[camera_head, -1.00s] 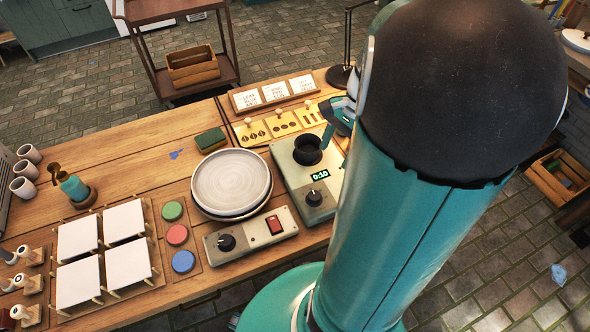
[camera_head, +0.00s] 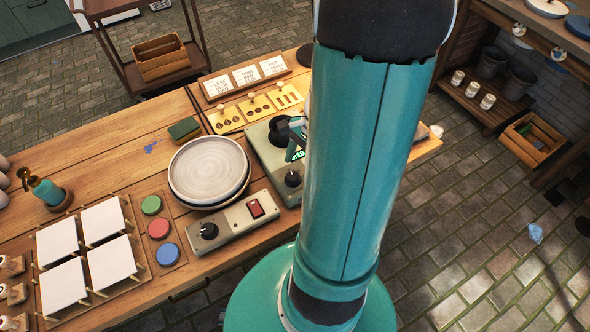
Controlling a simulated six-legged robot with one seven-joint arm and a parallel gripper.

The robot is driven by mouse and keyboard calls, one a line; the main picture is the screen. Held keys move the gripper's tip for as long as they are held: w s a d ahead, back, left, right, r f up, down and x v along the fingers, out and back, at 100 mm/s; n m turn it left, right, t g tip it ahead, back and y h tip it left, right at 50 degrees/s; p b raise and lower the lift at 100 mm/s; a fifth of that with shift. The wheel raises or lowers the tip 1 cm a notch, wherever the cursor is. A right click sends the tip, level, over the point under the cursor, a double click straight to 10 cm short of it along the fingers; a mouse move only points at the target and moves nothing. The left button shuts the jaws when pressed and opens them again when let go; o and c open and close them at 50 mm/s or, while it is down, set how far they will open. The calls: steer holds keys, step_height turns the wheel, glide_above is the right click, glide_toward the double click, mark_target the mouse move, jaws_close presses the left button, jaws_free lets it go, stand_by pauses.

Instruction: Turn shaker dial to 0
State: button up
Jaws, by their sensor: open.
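The shaker (camera_head: 262,152) is a grey-green box at the right part of the workbench, partly hidden behind my arm. It has a black round cup holder (camera_head: 283,130) at its back and a black dial (camera_head: 293,178) at its front. A small display (camera_head: 295,155) with green digits lies between them; its reading is partly covered. My arm hides the shaker's right side.
A control box (camera_head: 232,222) with another black dial and a red switch stands left of the shaker. Stacked plates (camera_head: 208,172) lie behind it. Paint pads (camera_head: 158,228), white tiles (camera_head: 102,222) and a pump bottle (camera_head: 45,190) are farther left. Yellow stencil cards (camera_head: 257,106) stand behind the shaker.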

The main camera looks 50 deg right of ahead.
mark_target(294, 175)
steer(key=shift+x, duration=1.8)
steer(key=shift+c, duration=0.4)
steer(key=shift+w, duration=0.1)
steer(key=c, duration=0.9)
